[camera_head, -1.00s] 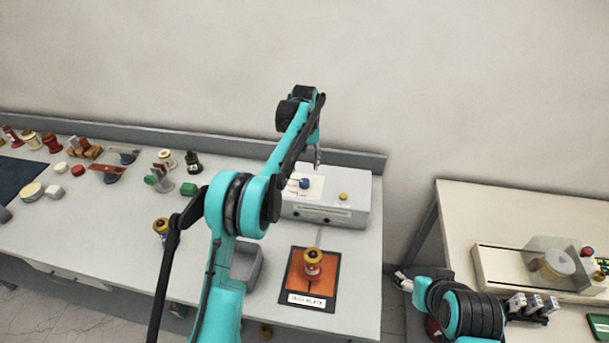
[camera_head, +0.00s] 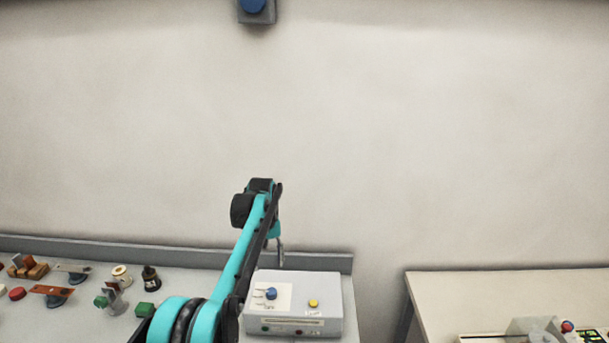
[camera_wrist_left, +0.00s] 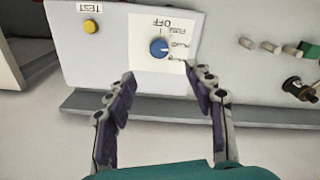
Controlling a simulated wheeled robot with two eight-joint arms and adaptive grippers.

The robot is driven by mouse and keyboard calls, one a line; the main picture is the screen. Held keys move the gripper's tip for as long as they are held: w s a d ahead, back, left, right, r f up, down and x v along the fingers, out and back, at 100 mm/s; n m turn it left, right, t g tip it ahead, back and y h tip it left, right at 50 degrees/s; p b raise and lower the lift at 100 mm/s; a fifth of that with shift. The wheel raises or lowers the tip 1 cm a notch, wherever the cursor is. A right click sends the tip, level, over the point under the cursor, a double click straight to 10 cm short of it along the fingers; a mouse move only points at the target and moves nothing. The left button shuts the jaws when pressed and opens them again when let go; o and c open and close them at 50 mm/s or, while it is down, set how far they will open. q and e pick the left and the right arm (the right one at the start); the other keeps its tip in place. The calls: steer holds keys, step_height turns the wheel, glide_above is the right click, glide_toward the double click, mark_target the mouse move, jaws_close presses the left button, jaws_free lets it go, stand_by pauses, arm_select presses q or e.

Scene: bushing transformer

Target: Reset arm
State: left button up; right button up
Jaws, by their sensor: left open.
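My left arm reaches up from the bottom of the head view over the bench. Its gripper (camera_head: 280,252) is small there, just behind the grey test box (camera_head: 325,325). In the left wrist view the two fingers (camera_wrist_left: 162,76) are spread wide with nothing between them. The box's blue knob (camera_wrist_left: 159,47), on a white label reading OFF, lies just beyond the fingertips, and I see no contact. The yellow TEST button (camera_wrist_left: 91,26) is left of the fingers. My right gripper is out of view.
Left of the box stand a green block (camera_head: 145,310), a black bushing (camera_head: 151,278) and a cream spool (camera_head: 122,275). A second table (camera_head: 470,290) is at the right, past a gap. A blue-fronted wall box (camera_head: 256,10) is at the top.

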arm_select(q)
steer(key=s+a+r+m+t+b, duration=0.2)
steer(key=s+t+b, duration=0.35)
steer(key=s, duration=1.35)
steer(key=s+a+f+m+t+b, duration=0.1)
steer(key=s+f+b, duration=0.6)
steer(key=s+f, duration=0.8)
steer(key=s, duration=0.3)
steer(key=shift+s+f+m, duration=0.15)
steer(key=shift+s+m, duration=0.15)
steer(key=shift+s, duration=0.05)
steer(key=shift+t, duration=0.25)
